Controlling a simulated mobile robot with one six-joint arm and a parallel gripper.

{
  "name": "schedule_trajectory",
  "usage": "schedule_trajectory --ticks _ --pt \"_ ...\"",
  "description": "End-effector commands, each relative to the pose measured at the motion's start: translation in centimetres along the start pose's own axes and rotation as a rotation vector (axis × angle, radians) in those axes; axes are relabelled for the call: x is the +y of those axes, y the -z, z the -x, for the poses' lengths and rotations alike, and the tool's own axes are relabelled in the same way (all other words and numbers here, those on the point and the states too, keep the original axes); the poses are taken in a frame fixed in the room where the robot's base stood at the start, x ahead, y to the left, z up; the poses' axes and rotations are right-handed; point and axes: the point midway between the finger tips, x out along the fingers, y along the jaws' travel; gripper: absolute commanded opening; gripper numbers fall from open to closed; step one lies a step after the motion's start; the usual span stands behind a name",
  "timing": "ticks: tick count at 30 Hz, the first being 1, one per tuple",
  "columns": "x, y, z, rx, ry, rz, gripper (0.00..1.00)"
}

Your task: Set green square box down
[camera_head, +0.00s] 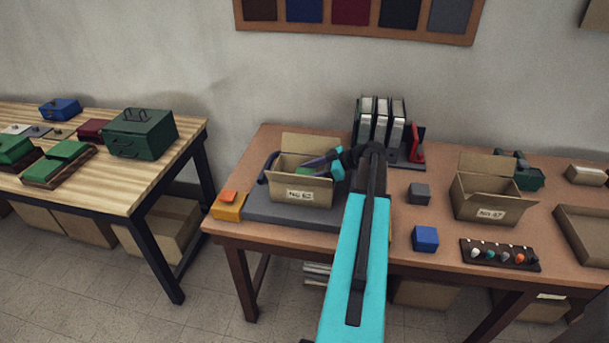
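My cyan and dark arm reaches over the right table to the carton marked "No 62" (303,192). My gripper (318,162) is at the open mouth of this carton, low and partly hidden by its walls and flap. Its fingertips are too small and hidden to tell whether they are open, shut or holding something. Several green boxes are in view: a large one with handles (141,135) on the left table, flat ones (68,151) on dark trays beside it, and a small one (530,179) behind the "No 47" carton. I cannot tell which is the green square box.
The "No 62" carton stands on a grey slab (262,207). To the right are binders (382,122), a grey cube (419,193), a blue cube (425,238), the "No 47" carton (484,201) and a dark knob rack (499,255). A floor gap separates the two tables.

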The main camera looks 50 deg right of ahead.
Motion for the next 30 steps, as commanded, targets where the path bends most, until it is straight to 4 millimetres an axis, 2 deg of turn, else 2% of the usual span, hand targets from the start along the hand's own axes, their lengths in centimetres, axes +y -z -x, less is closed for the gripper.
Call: schedule_trajectory --ticks 19,20,22,30 --pt "0.00 -0.60 -0.29 0.001 0.000 0.000 0.28" --pt "0.00 -0.63 -0.30 0.000 0.000 0.000 0.58" --pt "0.01 -0.63 -0.30 0.000 0.000 0.000 0.70" --pt "0.01 -0.64 -0.29 0.000 -0.001 -0.001 0.72"
